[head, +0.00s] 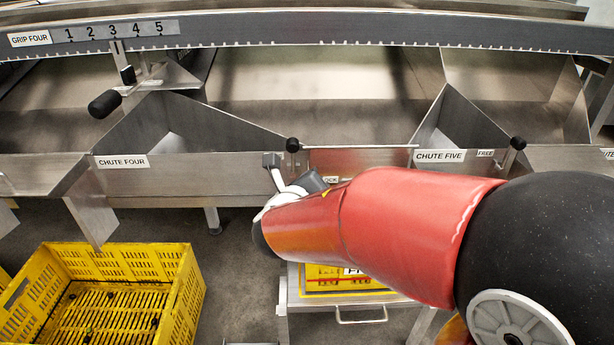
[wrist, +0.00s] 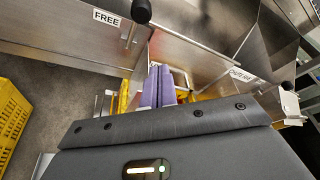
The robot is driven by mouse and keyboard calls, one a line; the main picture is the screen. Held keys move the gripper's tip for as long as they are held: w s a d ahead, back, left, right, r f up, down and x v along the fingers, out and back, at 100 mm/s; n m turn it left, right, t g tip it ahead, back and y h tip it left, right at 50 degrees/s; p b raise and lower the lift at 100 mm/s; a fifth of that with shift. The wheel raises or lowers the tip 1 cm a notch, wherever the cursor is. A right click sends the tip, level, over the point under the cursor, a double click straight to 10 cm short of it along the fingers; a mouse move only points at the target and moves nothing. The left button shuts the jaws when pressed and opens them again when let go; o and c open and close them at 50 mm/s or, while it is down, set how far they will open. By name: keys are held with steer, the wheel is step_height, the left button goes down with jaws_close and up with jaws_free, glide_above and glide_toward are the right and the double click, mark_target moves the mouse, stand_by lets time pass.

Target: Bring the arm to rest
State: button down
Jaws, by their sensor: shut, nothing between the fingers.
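My gripper (wrist: 159,72) shows in the wrist view as two purple fingers side by side, closed together with nothing between them. They point away from the grey gripper body, toward the steel chute fronts. In the head view my red and black arm reaches in from the lower right, across the front of chute five (head: 440,156). Its far end is near the middle, in front of the panel between chute four (head: 120,162) and chute five. The fingers cannot be made out there.
A yellow crate (head: 185,290) stands on the floor at left. Another yellow crate (head: 330,282) sits on a steel stand under the arm. Black-knobbed levers (head: 104,103) stick out near the chutes. A rail with the GRIP FOUR scale (head: 112,32) runs above.

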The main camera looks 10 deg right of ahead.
steer(key=s+d+m+g+h, duration=0.2)
steer(key=s+d+m+g, duration=0.5)
steer(key=s+d+m, duration=1.1)
steer(key=s+a+f+m+g+y, duration=0.1)
steer(key=s+a+m+y, duration=0.2)
steer(key=m, duration=0.8)
steer(key=s+a+m+y, duration=0.3)
steer(key=a+m, duration=0.2)
steer(key=m, duration=0.6)
steer(key=shift+s+a+f+m+g, duration=0.3)
steer(key=shift+a+f+m+g, duration=0.1)
steer(key=c, duration=2.1)
jaws_free()
steer(key=shift+c, duration=0.2)
